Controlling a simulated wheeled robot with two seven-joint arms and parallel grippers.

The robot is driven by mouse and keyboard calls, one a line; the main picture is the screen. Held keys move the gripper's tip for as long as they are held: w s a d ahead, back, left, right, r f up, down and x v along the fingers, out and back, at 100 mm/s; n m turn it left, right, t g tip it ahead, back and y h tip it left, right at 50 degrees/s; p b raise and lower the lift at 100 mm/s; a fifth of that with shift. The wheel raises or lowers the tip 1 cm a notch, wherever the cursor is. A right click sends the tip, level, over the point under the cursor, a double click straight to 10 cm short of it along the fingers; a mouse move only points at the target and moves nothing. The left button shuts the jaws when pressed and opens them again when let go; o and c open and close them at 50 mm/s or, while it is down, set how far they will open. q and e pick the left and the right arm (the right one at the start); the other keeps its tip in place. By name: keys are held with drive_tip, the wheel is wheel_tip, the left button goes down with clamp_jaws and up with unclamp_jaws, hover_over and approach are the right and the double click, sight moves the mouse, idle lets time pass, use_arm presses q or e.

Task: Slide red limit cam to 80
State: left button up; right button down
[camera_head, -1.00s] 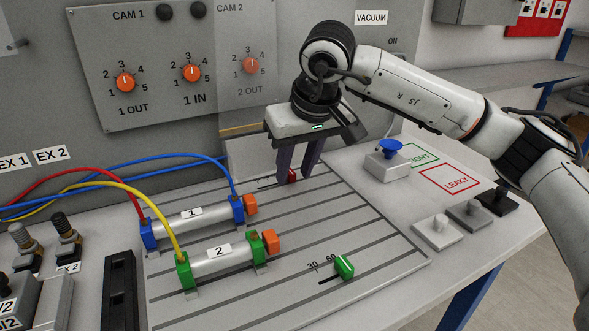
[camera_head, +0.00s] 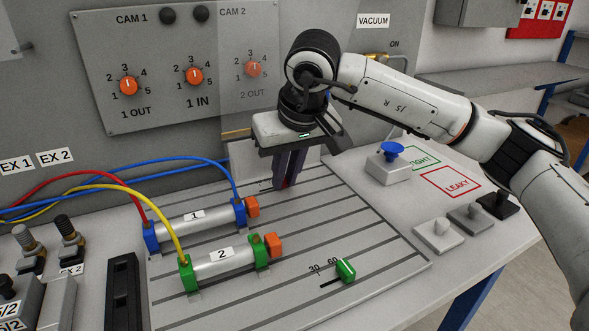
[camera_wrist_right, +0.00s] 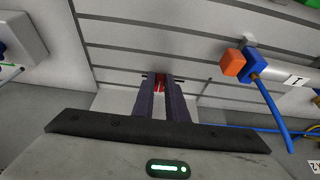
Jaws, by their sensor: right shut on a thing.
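The red limit cam (camera_wrist_right: 160,82) shows between my right gripper's fingertips in the right wrist view, on a slot of the grey slotted plate (camera_head: 375,235). In the head view only a bit of red shows at the fingertips; the fingers cover the rest. My right gripper (camera_head: 287,186) points down at the plate's back edge and is shut on the red cam. A short dark scale line shows beside the cam in the wrist view, but its numbers are not readable. My left gripper is not in view.
Cylinder 1 (camera_head: 194,223) with blue ends and cylinder 2 (camera_head: 222,258) with green ends lie left of the gripper. A green cam (camera_head: 346,270) sits by marks 30 and 60. A blue-knobbed block (camera_head: 390,160) stands to the right.

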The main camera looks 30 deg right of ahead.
drive_tip(key=shift+d, duration=0.15)
drive_tip(key=c, duration=1.8)
unclamp_jaws()
drive_tip(key=shift+o, duration=0.2)
drive_tip(key=shift+r, duration=0.1)
drive_tip(key=v, duration=0.7)
drive_tip(key=shift+r+p, duration=0.15)
drive_tip(key=shift+p, duration=0.2)
drive_tip(key=shift+s, duration=0.15)
